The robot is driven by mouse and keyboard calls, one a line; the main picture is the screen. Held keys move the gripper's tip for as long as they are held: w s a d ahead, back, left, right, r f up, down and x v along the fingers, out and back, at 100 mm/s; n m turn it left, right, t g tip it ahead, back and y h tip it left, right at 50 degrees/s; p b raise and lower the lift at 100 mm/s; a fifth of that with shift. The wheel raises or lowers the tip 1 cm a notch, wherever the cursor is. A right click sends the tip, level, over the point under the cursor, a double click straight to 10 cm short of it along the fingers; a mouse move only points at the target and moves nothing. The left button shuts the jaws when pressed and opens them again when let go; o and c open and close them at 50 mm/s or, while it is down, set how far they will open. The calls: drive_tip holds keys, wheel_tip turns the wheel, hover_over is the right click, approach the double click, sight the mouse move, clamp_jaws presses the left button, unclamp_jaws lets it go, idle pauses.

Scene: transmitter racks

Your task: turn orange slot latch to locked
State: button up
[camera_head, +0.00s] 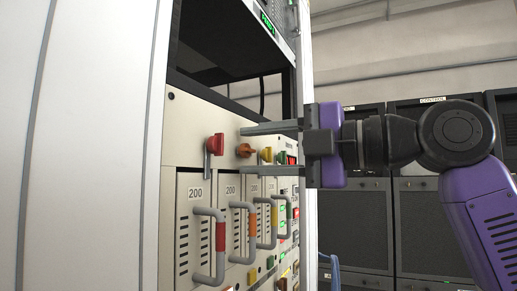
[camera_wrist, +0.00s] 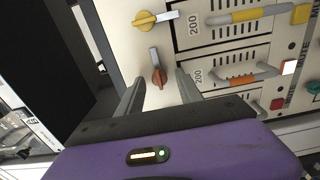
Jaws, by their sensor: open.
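The orange slot latch (camera_head: 245,150) is on the cream panel above the handled modules, between a red latch (camera_head: 215,145) and a yellow latch (camera_head: 266,154). In the wrist view, the orange latch (camera_wrist: 159,77) has its grey lever pointing sideways along the panel, toward the yellow latch (camera_wrist: 145,20). The yellow latch's lever points toward its module. My gripper (camera_head: 241,151) is open, with one finger above and one below the orange latch. In the wrist view, my gripper's fingers (camera_wrist: 160,78) lie either side of the orange knob, with gaps. Contact with the panel cannot be told.
Below the latches, modules marked 200 have protruding handles with red (camera_head: 220,237), orange (camera_head: 252,222) and yellow bands. An open dark bay (camera_head: 225,55) is above the panel. Dark cabinets (camera_head: 435,230) stand behind my arm.

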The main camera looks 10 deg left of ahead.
clamp_jaws()
drive_tip(key=m+p, duration=0.2)
drive_tip(key=m, duration=0.1)
drive_tip(key=shift+r+m, duration=0.1)
drive_tip(key=shift+m, duration=0.3)
drive_tip(key=shift+w+m+p, duration=0.1)
drive_tip(key=shift+m+p, duration=2.9)
drive_tip(key=shift+m, duration=4.1)
unclamp_jaws()
drive_tip(key=shift+d, duration=0.1)
